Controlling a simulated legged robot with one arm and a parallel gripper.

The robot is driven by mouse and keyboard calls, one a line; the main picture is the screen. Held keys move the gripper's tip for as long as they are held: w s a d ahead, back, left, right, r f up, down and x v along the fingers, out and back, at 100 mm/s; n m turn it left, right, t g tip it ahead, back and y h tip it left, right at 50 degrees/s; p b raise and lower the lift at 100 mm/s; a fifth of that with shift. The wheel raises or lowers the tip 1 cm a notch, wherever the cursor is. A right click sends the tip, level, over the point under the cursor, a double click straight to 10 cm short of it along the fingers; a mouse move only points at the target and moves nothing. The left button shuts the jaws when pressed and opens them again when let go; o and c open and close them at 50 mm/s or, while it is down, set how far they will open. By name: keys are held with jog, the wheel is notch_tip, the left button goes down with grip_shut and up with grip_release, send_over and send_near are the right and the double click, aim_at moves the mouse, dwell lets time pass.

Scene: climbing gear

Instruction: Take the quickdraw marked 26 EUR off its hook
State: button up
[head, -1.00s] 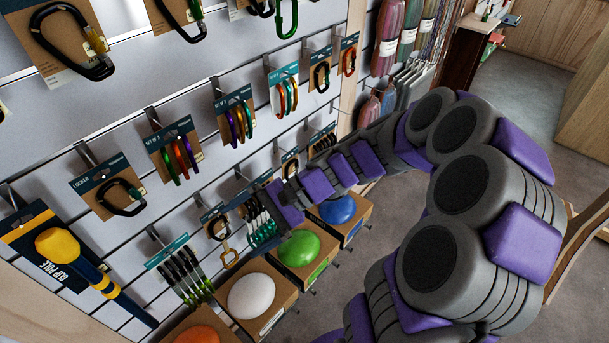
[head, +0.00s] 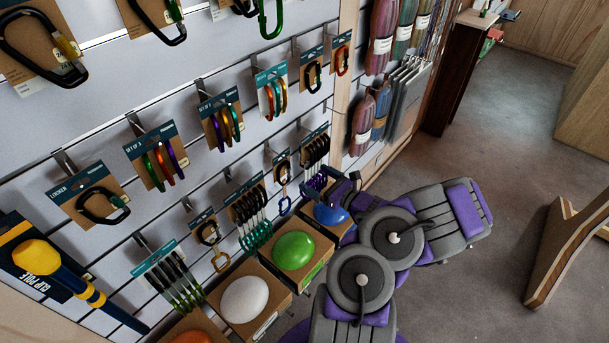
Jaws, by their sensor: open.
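Quickdraws hang in the lower row of the wall: a green-and-black set (head: 172,280), a black-and-teal set (head: 252,213) and a dark set (head: 315,150). No 26 EUR price is legible, so I cannot tell which one bears it. My gripper (head: 322,182) is small in the head view, at the lower row's right end. It is open, just below the dark set and in front of the wall. Its fingertips partly overlap the things behind, and I cannot tell whether they touch anything. I see nothing held in it.
Boxed holds in white (head: 244,298), green (head: 293,251) and blue (head: 330,211) stand below the row, close to my arm. Small carded items (head: 207,234) hang between the sets. Carded carabiners (head: 163,163) hang above. Open floor (head: 460,290) lies to the right.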

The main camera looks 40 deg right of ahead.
aim_at(278, 154)
jog(key=w+b, duration=0.1)
jog(key=w, duration=0.4)
jog(key=w+a+b, duration=0.1)
jog(key=w, duration=0.4)
jog(key=w+b, duration=0.1)
jog(key=w, duration=0.4)
jog(key=shift+w+a+f, duration=0.1)
jog(key=shift+w+a, duration=0.05)
jog(key=shift+w, duration=1)
jog(key=shift+c, duration=0.3)
jog(key=c, duration=0.7)
jog(key=shift+r, duration=0.4)
jog(key=shift+s, duration=0.25)
jog(key=shift+s+r+p, duration=0.15)
jog(key=shift+s+p, duration=0.25)
jog(key=shift+s, duration=0.1)
jog(key=shift+s, duration=0.2)
